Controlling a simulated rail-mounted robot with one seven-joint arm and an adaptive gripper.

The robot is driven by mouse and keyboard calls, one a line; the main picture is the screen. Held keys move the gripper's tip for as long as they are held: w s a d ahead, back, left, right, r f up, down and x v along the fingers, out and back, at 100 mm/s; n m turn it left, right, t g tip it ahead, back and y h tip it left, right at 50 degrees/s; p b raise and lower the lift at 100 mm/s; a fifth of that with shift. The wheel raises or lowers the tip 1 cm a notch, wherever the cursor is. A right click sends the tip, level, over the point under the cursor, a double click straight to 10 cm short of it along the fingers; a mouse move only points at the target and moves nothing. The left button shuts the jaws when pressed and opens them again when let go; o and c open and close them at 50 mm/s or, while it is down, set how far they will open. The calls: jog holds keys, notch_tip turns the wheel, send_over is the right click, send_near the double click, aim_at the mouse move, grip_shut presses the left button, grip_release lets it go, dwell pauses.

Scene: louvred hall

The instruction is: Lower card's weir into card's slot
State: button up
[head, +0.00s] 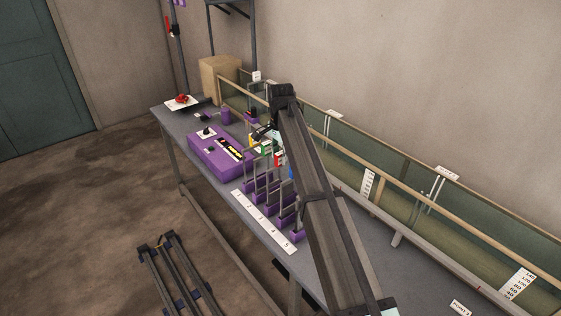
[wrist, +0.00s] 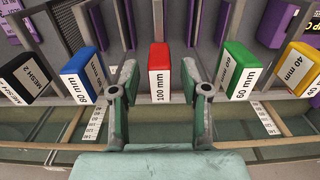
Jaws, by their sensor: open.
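In the wrist view my gripper (wrist: 158,78) is open, its two green fingers spread to either side of the red 100 mm weir handle (wrist: 159,58). I cannot tell whether the fingers reach down around it; no contact shows. The blue 80 mm handle (wrist: 82,72) is to its left and the green 60 mm handle (wrist: 238,68) to its right. The yellow 40 mm handle (wrist: 293,68) is further right. In the head view my gripper (head: 264,134) is above the weir rack, partly hidden by my arm. A small white card (head: 206,132) lies on the purple box; its writing is unreadable.
A black MESH 2 handle (wrist: 24,78) is at the left of the row. A strip numbered 1 to 5 (head: 262,222) lies before the purple rack. The glass-walled flume (head: 420,192) runs behind, with white-labelled brackets. A purple box (head: 214,154) stands left of the rack.

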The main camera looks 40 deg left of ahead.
jog(key=shift+f, duration=0.65)
grip_shut()
